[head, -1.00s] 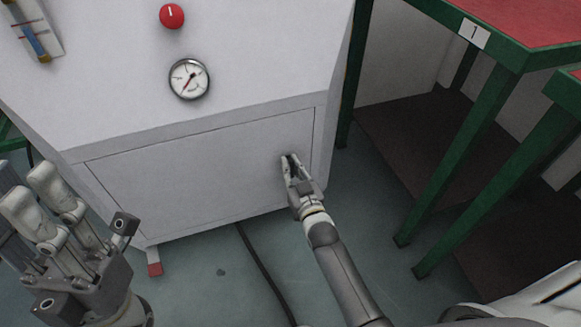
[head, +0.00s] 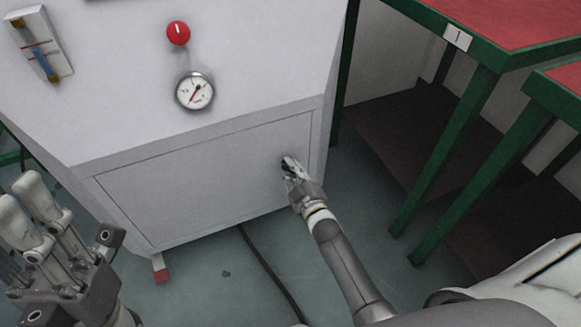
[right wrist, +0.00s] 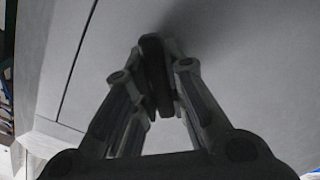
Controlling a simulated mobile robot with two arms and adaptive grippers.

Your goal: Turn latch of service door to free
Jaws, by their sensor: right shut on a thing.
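The service door (head: 200,180) is the pale panel low on the front of the grey cabinet, and it lies flush in its frame. My right gripper (head: 288,163) is at the right part of this door. In the right wrist view its fingers (right wrist: 158,85) are closed around the dark latch (right wrist: 154,62), a narrow upright piece standing out from the panel. In the head view the fingers mostly hide the latch. My left gripper (head: 40,215) is at the lower left, away from the door, its two fingers apart with nothing between them.
Above the door are a round gauge (head: 195,91), a red knob (head: 178,33) and a level tube (head: 40,45). Green-framed tables with red tops (head: 520,25) stand at the right. A black cable (head: 262,262) runs over the floor below the cabinet.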

